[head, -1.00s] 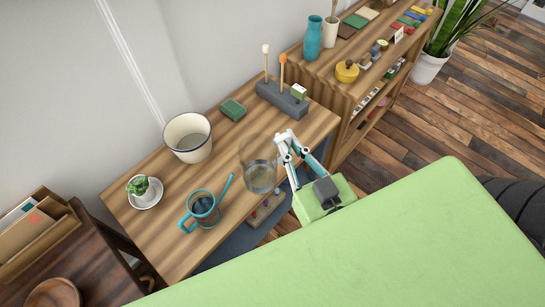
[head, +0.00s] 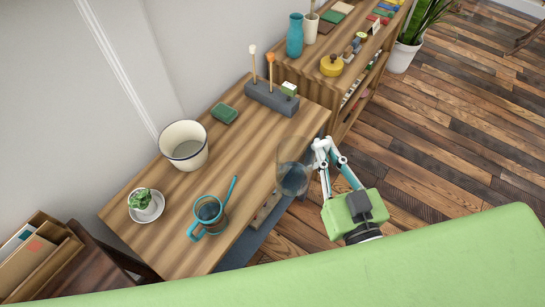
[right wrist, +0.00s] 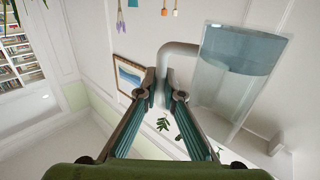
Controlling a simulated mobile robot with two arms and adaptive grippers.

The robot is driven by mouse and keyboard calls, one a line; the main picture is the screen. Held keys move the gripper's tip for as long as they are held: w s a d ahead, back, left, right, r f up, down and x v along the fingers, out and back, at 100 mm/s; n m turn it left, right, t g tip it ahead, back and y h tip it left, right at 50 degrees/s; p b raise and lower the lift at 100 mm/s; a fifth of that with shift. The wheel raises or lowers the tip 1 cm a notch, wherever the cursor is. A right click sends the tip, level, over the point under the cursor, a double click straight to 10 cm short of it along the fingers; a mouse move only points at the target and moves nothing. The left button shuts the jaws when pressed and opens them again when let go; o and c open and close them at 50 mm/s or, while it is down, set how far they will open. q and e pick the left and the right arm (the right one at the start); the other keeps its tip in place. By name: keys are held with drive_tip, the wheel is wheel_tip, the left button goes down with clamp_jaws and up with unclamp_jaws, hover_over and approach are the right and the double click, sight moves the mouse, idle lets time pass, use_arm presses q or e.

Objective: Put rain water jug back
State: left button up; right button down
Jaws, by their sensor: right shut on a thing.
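The rain water jug (head: 292,178) is a clear vessel partly filled with bluish water. My right gripper (head: 318,150) is shut on its handle and holds it by the front right edge of the wooden table (head: 262,140). In the right wrist view the jug (right wrist: 238,70) appears upside down, and its pale bent handle (right wrist: 177,50) runs between the fingertips (right wrist: 165,80). How high the jug is above the table is hard to tell. My left gripper is not in view.
On the table stand a teal watering can (head: 210,214), a white enamel pot (head: 184,148), a small potted plant (head: 143,202), a green box (head: 224,113) and a grey block (head: 270,97) with sticks. A shelf (head: 345,85) stands behind. The table's middle is clear.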

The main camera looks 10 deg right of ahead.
sight(304, 146)
drive_tip(key=shift+w+a+f+n+y+b, duration=0.15)
drive_tip(key=shift+w+a+n+y, duration=0.25)
drive_tip(key=shift+a+y, duration=0.2)
drive_tip(key=shift+w+a+f+n+y+b, duration=0.1)
drive_tip(key=shift+w+a+n+y+b, duration=0.1)
drive_tip(key=shift+w+a+n+y, duration=0.3)
drive_tip(key=shift+w+a+f+n+y+b, duration=0.15)
drive_tip(key=shift+w+a+n+y, duration=0.1)
drive_tip(key=shift+a+y, duration=0.45)
drive_tip(key=shift+w+a+f+n+g+y+b, duration=0.25)
drive_tip(key=shift+w+f+n+g+y+b, duration=0.45)
drive_tip(key=shift+w+f, duration=2.35)
drive_tip(key=shift+w+a+f+n+g+y+b, duration=0.15)
drive_tip(key=shift+w+a+f+n+g+y, duration=0.55)
drive_tip(key=shift+w+f, duration=2.4)
drive_tip(key=shift+w+d+f+n+y+b, duration=0.3)
drive_tip(key=shift+w+f+y, duration=0.8)
drive_tip(key=shift+w+f, duration=1.95)
drive_tip(key=shift+w+a+r, duration=0.1)
drive_tip(key=shift+w+r, duration=0.5)
drive_tip(key=shift+w, duration=0.15)
